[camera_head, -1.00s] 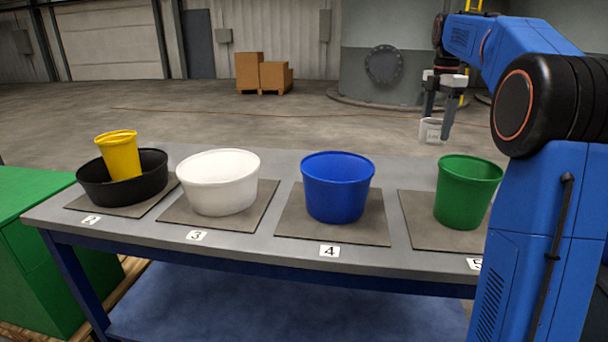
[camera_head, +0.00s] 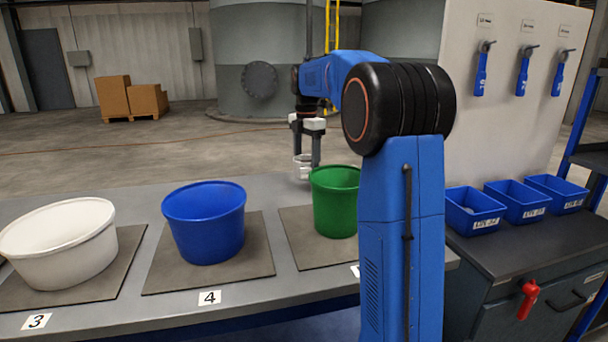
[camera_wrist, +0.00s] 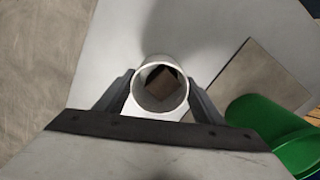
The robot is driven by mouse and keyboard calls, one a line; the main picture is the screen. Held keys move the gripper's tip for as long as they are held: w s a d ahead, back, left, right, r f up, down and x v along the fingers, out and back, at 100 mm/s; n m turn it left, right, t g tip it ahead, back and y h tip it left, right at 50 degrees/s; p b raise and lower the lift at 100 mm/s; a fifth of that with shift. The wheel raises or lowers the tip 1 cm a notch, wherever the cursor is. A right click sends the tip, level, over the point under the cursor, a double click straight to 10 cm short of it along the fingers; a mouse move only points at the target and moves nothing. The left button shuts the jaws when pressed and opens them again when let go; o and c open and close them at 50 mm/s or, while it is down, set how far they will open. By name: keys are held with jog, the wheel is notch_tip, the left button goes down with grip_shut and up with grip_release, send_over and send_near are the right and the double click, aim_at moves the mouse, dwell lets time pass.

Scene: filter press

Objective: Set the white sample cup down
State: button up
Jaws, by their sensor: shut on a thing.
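The white sample cup (camera_head: 302,168) hangs upright between the fingers of my gripper (camera_head: 306,157), behind and left of the green bucket (camera_head: 336,204). In the wrist view the cup's round rim (camera_wrist: 160,109) lies between the two fingers, with a dark brown patch inside. My gripper is shut on the cup. The grey tabletop (camera_head: 268,190) is beneath it. I cannot tell whether the cup's base touches the tabletop. The cup's lower part is partly hidden by a finger.
A blue bucket (camera_head: 204,222) and a white tub (camera_head: 58,240) stand on mats to the left. The green bucket also shows at lower right in the wrist view (camera_wrist: 262,122). Bare tabletop lies around the cup. Blue bins (camera_head: 474,212) stand on a cabinet to the right.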

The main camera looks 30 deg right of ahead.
aim_at(306, 173)
jog(key=shift+f, duration=2.05)
jog(key=shift+f, duration=0.15)
jog(key=o, duration=1.1)
jog(key=shift+c, duration=0.2)
notch_tip(306, 173, up, 12)
jog(key=shift+r, duration=0.15)
